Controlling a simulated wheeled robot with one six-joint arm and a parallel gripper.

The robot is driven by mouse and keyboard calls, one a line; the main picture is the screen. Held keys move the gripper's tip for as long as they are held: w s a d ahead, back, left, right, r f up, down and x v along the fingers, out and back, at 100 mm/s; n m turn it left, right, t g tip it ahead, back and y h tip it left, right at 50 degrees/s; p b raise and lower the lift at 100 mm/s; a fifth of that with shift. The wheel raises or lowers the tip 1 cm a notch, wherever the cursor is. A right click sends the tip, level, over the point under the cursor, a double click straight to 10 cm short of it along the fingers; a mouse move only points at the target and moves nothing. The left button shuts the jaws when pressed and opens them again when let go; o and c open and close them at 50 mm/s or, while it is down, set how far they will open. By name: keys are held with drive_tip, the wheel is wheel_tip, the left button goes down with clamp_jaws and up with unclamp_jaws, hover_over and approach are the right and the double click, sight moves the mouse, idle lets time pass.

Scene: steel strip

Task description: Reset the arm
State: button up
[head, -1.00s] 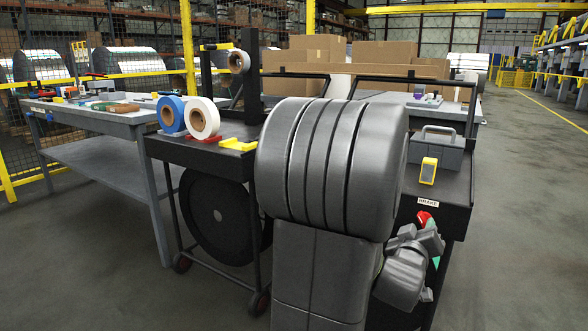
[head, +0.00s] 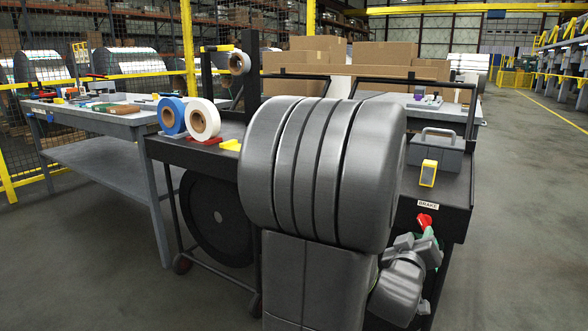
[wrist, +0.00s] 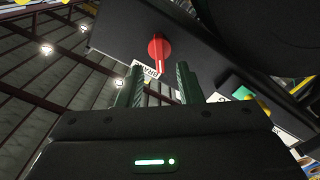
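A red rotary knob (wrist: 159,52) with a pale line on it is mounted on a dark panel in the wrist view. A white BRAKE label (wrist: 146,70) sits beside it. My gripper (wrist: 158,72) is open, its two ridged dark green fingers apart on either side of the knob's line. Nothing is held between them. The knob appears to lie beyond the fingertips; I cannot tell whether they touch it. In the head view, the red knob (head: 425,220) shows below the BRAKE label (head: 428,204) on the cart's front, and my wrist partly hides that area.
The black cart carries blue (head: 171,116) and white (head: 202,120) tape rolls, a grey toolbox (head: 437,150) and a yellow device (head: 428,173). A grey workbench (head: 120,118) stands left. Open floor lies right. My arm hides the cart's middle.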

sight(423, 227)
drive_tip(key=p+v, duration=0.1)
drive_tip(key=v, duration=0.8)
drive_tip(key=b+x, duration=0.2)
drive_tip(key=x, duration=1.1)
drive_tip(key=shift+w+d+f, duration=0.1)
drive_tip(key=shift+w+d, duration=0.1)
drive_tip(key=shift+w, duration=0.1)
drive_tip(key=m+p, duration=0.1)
drive_tip(key=m, duration=0.1)
drive_tip(key=m+p, duration=0.1)
drive_tip(key=m, duration=0.3)
drive_tip(key=shift+s+r+p, duration=0.1)
drive_tip(key=shift+r+p, duration=0.15)
drive_tip(key=shift+p, duration=0.15)
drive_tip(key=shift+m+p, duration=0.6)
drive_tip(key=shift+m, duration=0.7)
drive_tip(key=shift+f, duration=0.25)
